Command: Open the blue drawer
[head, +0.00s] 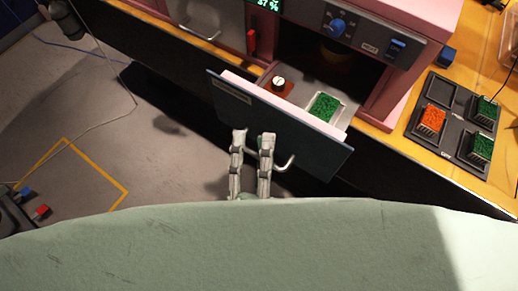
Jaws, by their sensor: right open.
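The drawer (300,133) has a dark blue-grey front panel with a pink upper edge and stands pulled out from the pink cabinet. Its inside shows, with a tray of green material (324,107) and a small red piece with a white-topped knob (278,84). My right gripper (252,136) is at the outer face of the panel, left of its middle, with two fingers apart. A pale curved handle (287,162) shows just right of the fingers. I cannot tell whether the fingers touch it. My left gripper is not in view.
A dark tray (443,133) with orange and green blocks lies on the yellow-wood counter (385,147) at right. A control panel with a blue knob (336,27) is above the drawer opening. A cable runs over the grey floor (90,90) at left, which has free room.

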